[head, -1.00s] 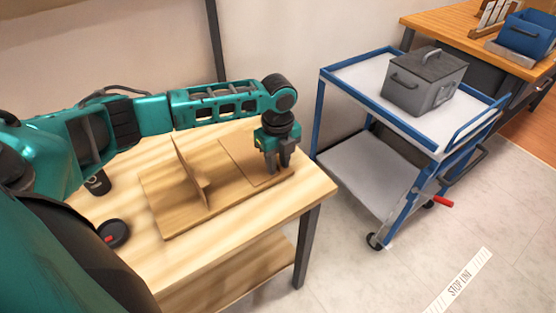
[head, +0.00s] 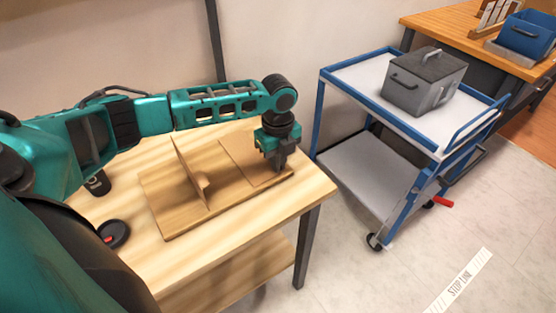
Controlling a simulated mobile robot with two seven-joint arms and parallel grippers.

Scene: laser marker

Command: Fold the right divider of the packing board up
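The packing board (head: 172,217) lies on the wooden table. Its left divider (head: 188,172) stands up, with a small rounded tab (head: 202,182) on its right face. The right divider (head: 240,160) lies flat on the right part of the board. My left gripper (head: 281,165) points down over the right divider, near its right edge. Its fingers are close together and appear shut on a small part of the right divider, which they mostly hide.
A dark round object with a red mark (head: 115,234) is at the table's left. A blue-framed cart (head: 350,78) with a grey lidded box (head: 408,92) stands to the right. Bare table (head: 240,228) lies in front of the board.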

